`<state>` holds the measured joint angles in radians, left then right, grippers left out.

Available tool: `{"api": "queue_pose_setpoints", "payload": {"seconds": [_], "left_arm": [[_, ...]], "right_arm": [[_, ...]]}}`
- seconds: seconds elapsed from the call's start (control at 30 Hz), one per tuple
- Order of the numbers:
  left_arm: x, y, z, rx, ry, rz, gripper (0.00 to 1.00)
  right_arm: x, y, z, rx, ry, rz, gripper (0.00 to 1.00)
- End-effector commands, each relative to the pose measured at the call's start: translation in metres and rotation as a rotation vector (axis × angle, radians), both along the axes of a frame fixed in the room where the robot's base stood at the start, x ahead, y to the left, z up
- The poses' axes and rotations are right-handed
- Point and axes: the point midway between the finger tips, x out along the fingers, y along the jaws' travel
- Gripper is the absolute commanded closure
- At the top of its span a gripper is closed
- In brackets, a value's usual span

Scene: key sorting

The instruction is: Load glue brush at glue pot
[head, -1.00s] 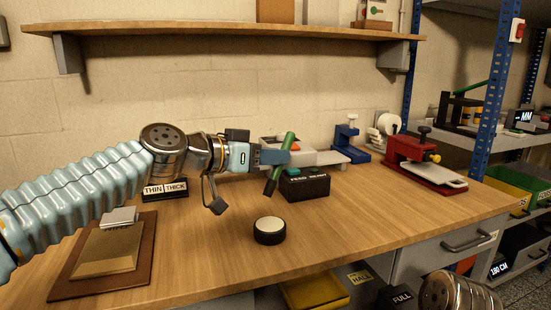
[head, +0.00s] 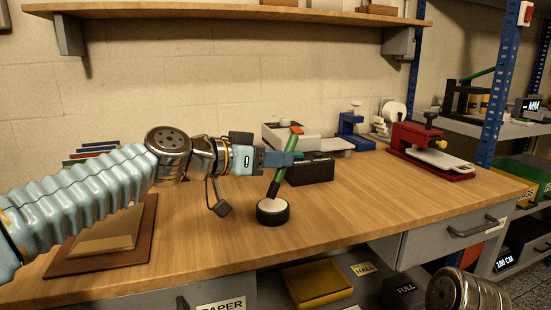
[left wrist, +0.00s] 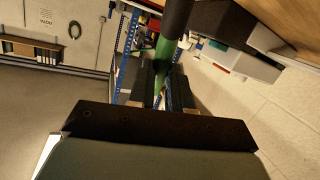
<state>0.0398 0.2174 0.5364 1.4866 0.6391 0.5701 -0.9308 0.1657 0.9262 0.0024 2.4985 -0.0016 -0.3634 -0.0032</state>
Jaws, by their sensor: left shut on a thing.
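My left gripper (head: 284,159) is shut on the green-handled glue brush (head: 283,168). The brush is tilted, its top leaning right and its dark lower end pointing down. The glue pot (head: 272,217) is a short black round pot with a pale top, on the bench below the gripper. The brush's lower end meets the pot's pale top in the head view; I cannot tell how deep it is. In the left wrist view the green handle (left wrist: 163,62) is between the two dark fingers. My right gripper is not in view; only part of my right arm shows at lower right.
A black box (head: 311,170) stands behind the brush, with a grey device (head: 283,137) behind it. A red press (head: 425,150) and a blue tool (head: 352,130) are further right. A brown board (head: 140,235) lies at left. The bench right of the pot is clear.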

Motion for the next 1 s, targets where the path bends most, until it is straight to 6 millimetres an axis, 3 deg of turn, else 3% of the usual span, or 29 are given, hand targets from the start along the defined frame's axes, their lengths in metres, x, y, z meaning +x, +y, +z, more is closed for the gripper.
{"api": "queue_pose_setpoints", "payload": {"seconds": [1.0], "left_arm": [[0.000, 0.000, -0.009, 0.000, 0.000, 0.000, 1.00]], "right_arm": [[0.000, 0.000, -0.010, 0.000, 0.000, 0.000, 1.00]]}}
